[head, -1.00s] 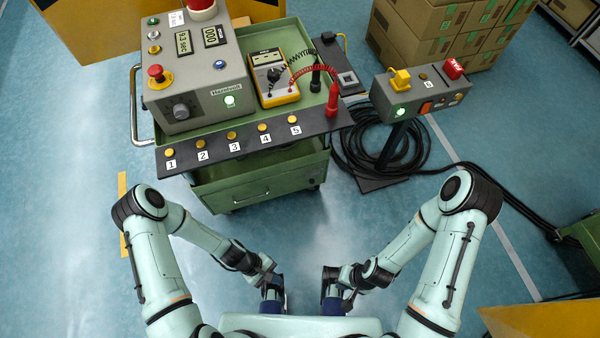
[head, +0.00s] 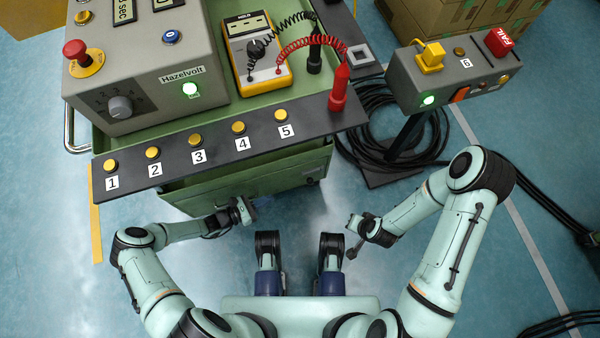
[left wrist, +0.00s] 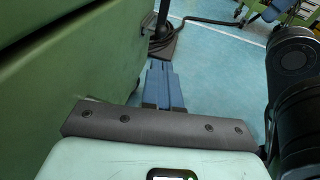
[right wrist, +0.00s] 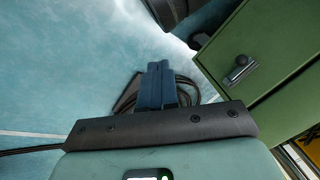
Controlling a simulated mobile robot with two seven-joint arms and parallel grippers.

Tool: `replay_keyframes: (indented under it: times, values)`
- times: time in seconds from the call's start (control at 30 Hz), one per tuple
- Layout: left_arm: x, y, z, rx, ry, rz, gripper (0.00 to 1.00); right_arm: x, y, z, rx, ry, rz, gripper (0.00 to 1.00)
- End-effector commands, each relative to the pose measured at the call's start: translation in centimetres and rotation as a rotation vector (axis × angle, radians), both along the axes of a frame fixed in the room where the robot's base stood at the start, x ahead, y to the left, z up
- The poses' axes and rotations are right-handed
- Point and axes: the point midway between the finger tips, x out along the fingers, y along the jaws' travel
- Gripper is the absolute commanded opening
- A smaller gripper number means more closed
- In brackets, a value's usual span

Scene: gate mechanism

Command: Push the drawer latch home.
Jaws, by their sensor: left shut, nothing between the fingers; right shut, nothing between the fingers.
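The green cart's drawer front (head: 250,185) is below the numbered shelf in the head view. A grey metal fitting that looks like the latch (right wrist: 240,70) is on a green panel at right in the right wrist view. I cannot tell how far in it sits. My left gripper (head: 243,209) is shut and empty, close in front of the drawer front; its blue fingers (left wrist: 163,84) run beside a green panel in the left wrist view. My right gripper (head: 357,226) is shut and empty, right of the cart. Its blue fingers (right wrist: 156,84) point left of the latch, apart from it.
A dark shelf (head: 220,152) with several yellow buttons overhangs the drawer. A grey control box (head: 150,70), a yellow multimeter (head: 262,70) and a red probe (head: 339,88) are on the cart. A switch box on a post (head: 440,80) and coiled cables (head: 370,145) are at right.

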Motion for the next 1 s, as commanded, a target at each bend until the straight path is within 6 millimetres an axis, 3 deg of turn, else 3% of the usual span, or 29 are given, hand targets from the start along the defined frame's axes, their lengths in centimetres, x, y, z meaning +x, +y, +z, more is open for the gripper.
replay_keyframes:
  times: [0.37, 0.8, 1.0]
  values:
    - [0.5, -1.0, -0.2, 0.0, -0.001, -0.005, 0.0, -0.4, 0.0, -0.3, 0.001, 0.013, -0.001, 0.0]
    - [4.6, -8.6, -2.0, 0.001, 0.0, -0.006, 0.0, -3.9, -0.5, -3.7, 0.007, 0.132, -0.007, 0.0]
    - [6.1, -11.1, -2.5, 0.002, -0.001, -0.005, 0.0, -5.6, -0.8, -5.0, 0.01, 0.19, -0.012, 0.0]
